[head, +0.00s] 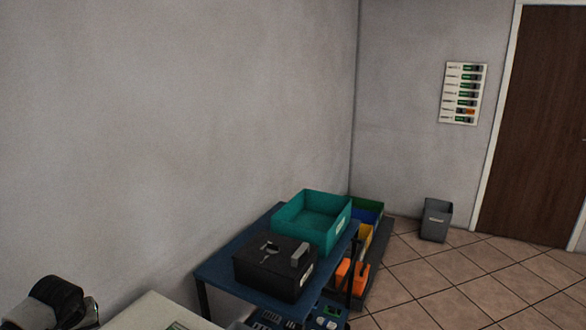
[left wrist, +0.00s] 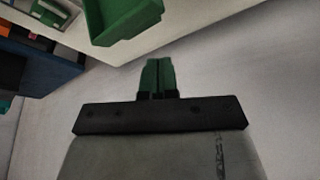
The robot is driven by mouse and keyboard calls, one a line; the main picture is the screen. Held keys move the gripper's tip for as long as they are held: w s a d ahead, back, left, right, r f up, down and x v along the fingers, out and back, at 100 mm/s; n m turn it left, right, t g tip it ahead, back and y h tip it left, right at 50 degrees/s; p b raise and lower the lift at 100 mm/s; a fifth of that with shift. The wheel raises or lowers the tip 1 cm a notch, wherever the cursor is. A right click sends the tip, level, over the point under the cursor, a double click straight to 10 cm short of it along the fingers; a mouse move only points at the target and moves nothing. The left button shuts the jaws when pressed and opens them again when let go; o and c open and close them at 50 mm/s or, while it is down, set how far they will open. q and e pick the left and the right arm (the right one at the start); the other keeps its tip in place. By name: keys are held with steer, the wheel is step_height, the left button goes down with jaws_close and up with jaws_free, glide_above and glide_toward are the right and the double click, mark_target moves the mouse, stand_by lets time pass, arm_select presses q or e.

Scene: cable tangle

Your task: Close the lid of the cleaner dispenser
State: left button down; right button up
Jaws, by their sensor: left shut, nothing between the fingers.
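I cannot make out a cleaner dispenser or its lid in either view. My left gripper (left wrist: 158,66) shows in the left wrist view, with its two green fingers together and nothing between them. A green bin (left wrist: 124,18) lies beyond the fingertips at the top of that view, apart from them. My right gripper is in neither view.
In the head view, a blue cart (head: 229,268) stands by the wall, carrying a black box (head: 262,276) and a teal bin (head: 322,238). A pale surface (head: 153,312) lies at the bottom left. A grey waste bin (head: 436,221) stands near the door (head: 541,120). Tiled floor is open at right.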

arm_select(q)
steer(key=shift+f+b, duration=1.15)
steer(key=shift+f, duration=0.3)
